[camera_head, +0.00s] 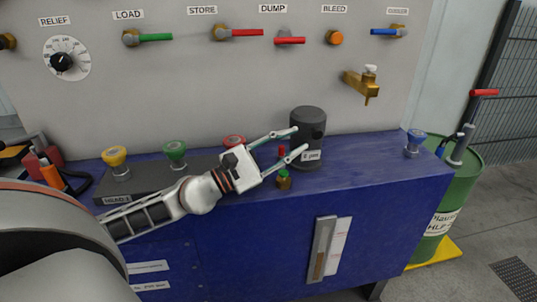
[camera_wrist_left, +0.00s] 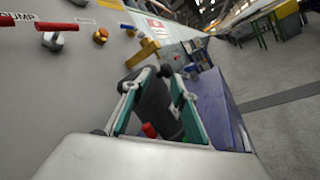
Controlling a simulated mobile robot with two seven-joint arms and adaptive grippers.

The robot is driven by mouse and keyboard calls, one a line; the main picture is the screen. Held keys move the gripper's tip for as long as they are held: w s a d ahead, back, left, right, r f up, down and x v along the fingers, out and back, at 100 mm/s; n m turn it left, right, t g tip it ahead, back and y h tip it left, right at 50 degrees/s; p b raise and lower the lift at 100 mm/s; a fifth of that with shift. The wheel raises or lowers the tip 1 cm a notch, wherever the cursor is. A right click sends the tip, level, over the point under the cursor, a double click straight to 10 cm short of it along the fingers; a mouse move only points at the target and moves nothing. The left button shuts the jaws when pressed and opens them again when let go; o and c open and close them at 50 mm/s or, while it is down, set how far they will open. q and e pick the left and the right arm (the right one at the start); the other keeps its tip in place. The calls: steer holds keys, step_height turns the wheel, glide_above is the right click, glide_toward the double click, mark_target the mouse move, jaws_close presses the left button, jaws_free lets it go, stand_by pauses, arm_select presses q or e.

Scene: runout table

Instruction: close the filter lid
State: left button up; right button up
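The filter (camera_head: 309,118) is a dark grey upright cylinder on the blue bench, with a white label low on its front and a dark knob on its upper right side. I cannot make out the lid's edge or how far it stands open. My left gripper (camera_head: 299,139) is open, its two fingers spread and pointing at the filter's left and front. In the left wrist view the dark filter body (camera_wrist_left: 155,103) shows between the spread fingers (camera_wrist_left: 160,77); whether they touch it is unclear. My right gripper is not in view.
A small brass fitting with a green top (camera_head: 284,180) and a red one (camera_head: 282,152) stand close to the filter. A brass tap (camera_head: 362,86) juts from the panel above right.

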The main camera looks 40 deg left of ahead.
arm_select(q)
steer(key=v, duration=0.7)
steer(key=shift+s+d+r, duration=0.15)
steer(key=shift+s+d, duration=0.05)
steer(key=shift+s, duration=0.1)
stand_by(0.6)
